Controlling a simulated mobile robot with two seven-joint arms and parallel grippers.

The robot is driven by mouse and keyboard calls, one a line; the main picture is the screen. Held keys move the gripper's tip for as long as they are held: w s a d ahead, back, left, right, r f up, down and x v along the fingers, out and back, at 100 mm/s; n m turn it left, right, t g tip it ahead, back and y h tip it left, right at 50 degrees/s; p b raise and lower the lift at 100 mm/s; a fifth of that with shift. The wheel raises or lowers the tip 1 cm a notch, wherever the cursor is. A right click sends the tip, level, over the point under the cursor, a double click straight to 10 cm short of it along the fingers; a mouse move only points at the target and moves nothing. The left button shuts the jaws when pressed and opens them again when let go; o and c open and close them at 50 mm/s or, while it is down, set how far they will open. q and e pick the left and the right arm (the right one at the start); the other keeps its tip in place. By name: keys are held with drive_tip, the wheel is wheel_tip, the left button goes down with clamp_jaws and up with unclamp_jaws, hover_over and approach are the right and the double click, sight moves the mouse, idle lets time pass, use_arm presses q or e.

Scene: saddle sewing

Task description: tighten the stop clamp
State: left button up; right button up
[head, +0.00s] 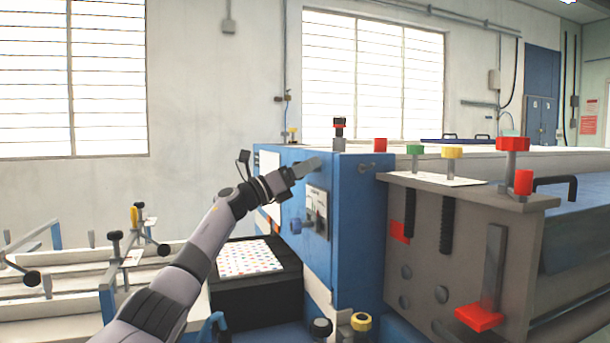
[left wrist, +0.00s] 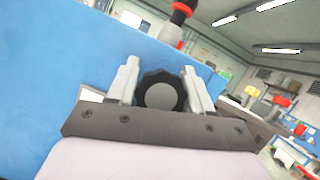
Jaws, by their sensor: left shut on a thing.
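A round black knob with a scalloped rim and grey centre (left wrist: 161,93) sits on the blue face of the machine, between my fingers in the left wrist view. It appears to be the stop clamp's knob. My left gripper (head: 308,166) is at the upper part of the blue housing (head: 352,220) in the head view and hides the knob there. In the left wrist view my left gripper (left wrist: 161,84) has one finger on each side of the knob and is shut on it. My right gripper is not in view.
A red-and-black upright handle (head: 339,128) stands on the housing just above my gripper. A small lever (head: 309,223) sticks out below it. A dotted sheet (head: 250,257) lies on a black box at lower left. Red, green and yellow knobs top the grey block (head: 460,230) at right.

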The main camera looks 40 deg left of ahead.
use_arm(q)
drive_tip(key=m, duration=0.1)
drive_tip(key=m+h+p, duration=0.1)
drive_tip(key=m+h, duration=0.1)
drive_tip(key=m, duration=0.1)
drive_tip(key=shift+r+g+p, duration=0.25)
drive_tip(key=shift+g+p, duration=0.15)
drive_tip(key=shift+m+h+p, duration=0.3)
drive_tip(key=shift+m, duration=0.2)
drive_tip(key=shift+d+m+g+h+p, duration=0.1)
drive_tip(key=shift+m+g+h+p, duration=0.3)
drive_tip(key=shift+m, duration=0.3)
drive_tip(key=shift+f+m+p, duration=0.1)
drive_tip(key=shift+m+p, duration=0.4)
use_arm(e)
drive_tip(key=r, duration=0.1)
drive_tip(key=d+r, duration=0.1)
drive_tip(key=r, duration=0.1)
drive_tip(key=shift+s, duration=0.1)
use_arm(q)
drive_tip(key=shift+f+m, duration=0.1)
drive_tip(key=shift+m, duration=0.3)
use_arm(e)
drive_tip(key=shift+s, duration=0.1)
use_arm(q)
drive_tip(key=shift+f+g+h+p, duration=0.1)
drive_tip(key=shift+g+h+p, duration=0.2)
drive_tip(key=shift+h+p, duration=0.1)
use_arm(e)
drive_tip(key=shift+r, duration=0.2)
